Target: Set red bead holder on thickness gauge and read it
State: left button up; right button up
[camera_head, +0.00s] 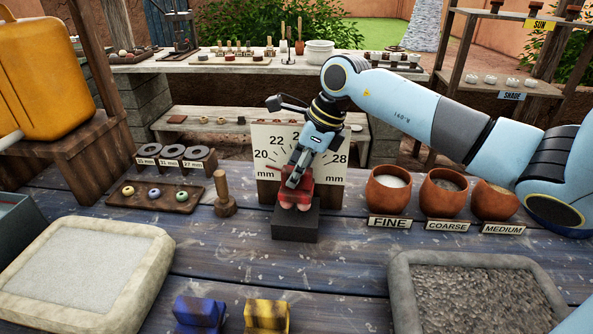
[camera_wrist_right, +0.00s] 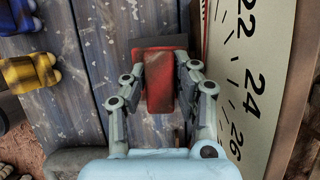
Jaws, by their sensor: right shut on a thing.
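The red bead holder (camera_head: 297,193) is at the dark block base of the thickness gauge in the head view, in front of the dial. My right gripper (camera_head: 296,178) is shut on it from above. In the right wrist view, the red holder (camera_wrist_right: 158,75) sits between the two fingers of the right gripper (camera_wrist_right: 158,85). The gauge's white dial (camera_head: 275,140) shows 20, 22 and 28 mm; the arm covers part of it. The gauge's dark base (camera_head: 296,228) shows below the holder. I cannot make out a pointer. My left gripper is out of view.
Blue (camera_head: 199,313) and yellow (camera_head: 267,315) holders stand at the front. A bead tray (camera_head: 155,206) and wooden stamp (camera_head: 223,195) lie left of the gauge. Labelled clay bowls (camera_head: 387,190) stand right. A pale tray (camera_head: 85,270) and gravel tray (camera_head: 475,290) flank the front.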

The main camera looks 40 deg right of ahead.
jog(key=shift+f+b, duration=1.05)
jog(key=shift+f, duration=0.15)
dwell(0.4)
jog(key=shift+r, duration=0.15)
dwell(1.2)
jog(key=shift+r+p, duration=2.05)
jog(key=shift+r, duration=1.4)
jog(key=shift+a+f, duration=0.1)
jog(key=shift+f, duration=0.05)
